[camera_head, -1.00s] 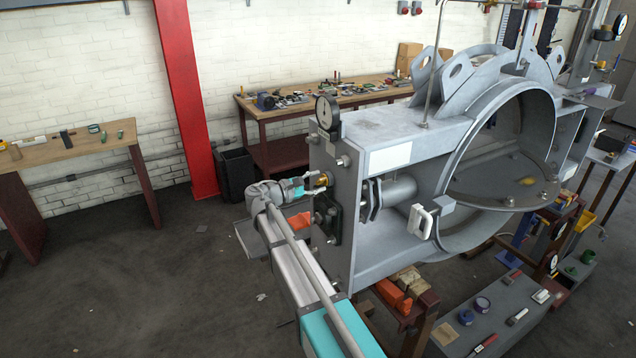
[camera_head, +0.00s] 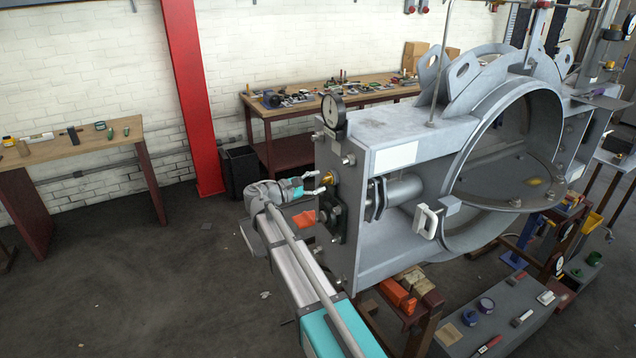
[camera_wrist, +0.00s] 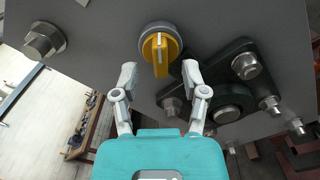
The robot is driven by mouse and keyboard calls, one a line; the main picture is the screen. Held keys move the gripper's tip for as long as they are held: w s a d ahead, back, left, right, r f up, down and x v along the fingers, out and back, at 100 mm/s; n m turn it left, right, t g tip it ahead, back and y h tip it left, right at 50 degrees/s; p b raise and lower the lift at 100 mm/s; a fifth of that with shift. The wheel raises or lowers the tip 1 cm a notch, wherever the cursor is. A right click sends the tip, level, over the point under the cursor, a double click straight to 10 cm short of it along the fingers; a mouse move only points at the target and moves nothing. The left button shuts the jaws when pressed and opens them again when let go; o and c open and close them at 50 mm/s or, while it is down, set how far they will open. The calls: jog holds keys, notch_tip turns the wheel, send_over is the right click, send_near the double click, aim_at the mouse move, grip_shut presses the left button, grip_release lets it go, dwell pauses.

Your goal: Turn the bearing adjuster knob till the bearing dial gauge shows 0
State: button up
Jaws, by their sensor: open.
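The yellow adjuster knob (camera_head: 329,178) sticks out of the grey end plate of the large housing. In the wrist view the knob (camera_wrist: 160,52) has a raised grip bar, standing nearly upright and leaning slightly. My gripper (camera_wrist: 160,70) is open and empty. Its two fingers lie either side of and just below the knob in that picture, with no contact visible. In the head view my gripper (camera_head: 318,184) is just left of the knob. The dial gauge (camera_head: 333,111) stands at the housing's top corner above the knob; its reading is too small to tell.
A black bearing block (camera_wrist: 232,85) with bolts sits close right of my gripper in the wrist view. A large bolt (camera_wrist: 44,40) is at the upper left. A workbench (camera_head: 300,105) with tools stands behind. Open floor (camera_head: 190,270) lies left of the housing.

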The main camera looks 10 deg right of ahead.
jog(key=shift+a, duration=0.1)
jog(key=shift+v, duration=2.95)
jog(key=s+d+f+m+g+y, duration=0.4)
jog(key=s+d+f+m+y, duration=0.2)
jog(key=s+d+f+y, duration=0.5)
jog(key=s+a+f+m+y, duration=0.1)
jog(key=s+f+m+y, duration=0.2)
jog(key=s, duration=0.5)
jog(key=s+a+f+m+g+y, duration=0.1)
jog(key=s+a+f+m+y, duration=0.1)
jog(key=s, duration=0.6)
notch_tip(320, 180, down, 3)
jog(key=shift+r+m+g+y, duration=0.25)
jog(key=shift+m+y, duration=0.35)
jog(key=shift+m, duration=0.4)
